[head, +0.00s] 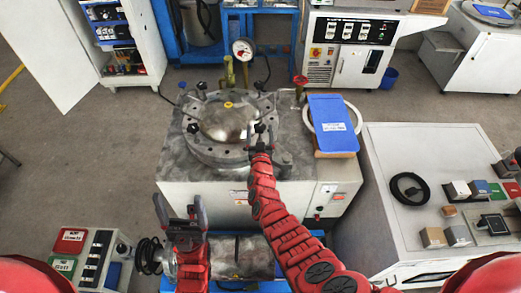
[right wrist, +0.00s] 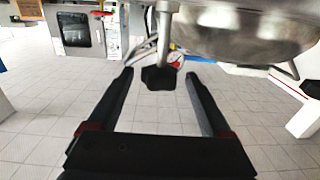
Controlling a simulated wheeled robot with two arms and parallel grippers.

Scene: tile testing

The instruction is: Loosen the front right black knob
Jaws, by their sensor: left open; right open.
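The round metal vessel (head: 203,150) stands on a grey cabinet, its lid ringed by several black knobs. The front right black knob (right wrist: 158,79) shows in the right wrist view between the fingertips of my right gripper (right wrist: 159,75), with gaps on both sides. In the head view my right gripper (head: 261,135) is at the vessel's front right rim and largely hides that knob. It is open and not closed on anything. My left gripper (head: 179,206) is open and empty, in front of the cabinet. The front left knob (head: 193,128) is uncovered.
A blue-covered board (head: 328,112) lies right of the vessel. A pressure gauge (head: 242,49) and a red valve (head: 300,80) stand behind it. A white bench (head: 390,240) with small blocks is at the right. A switch box (head: 100,260) is at the front left.

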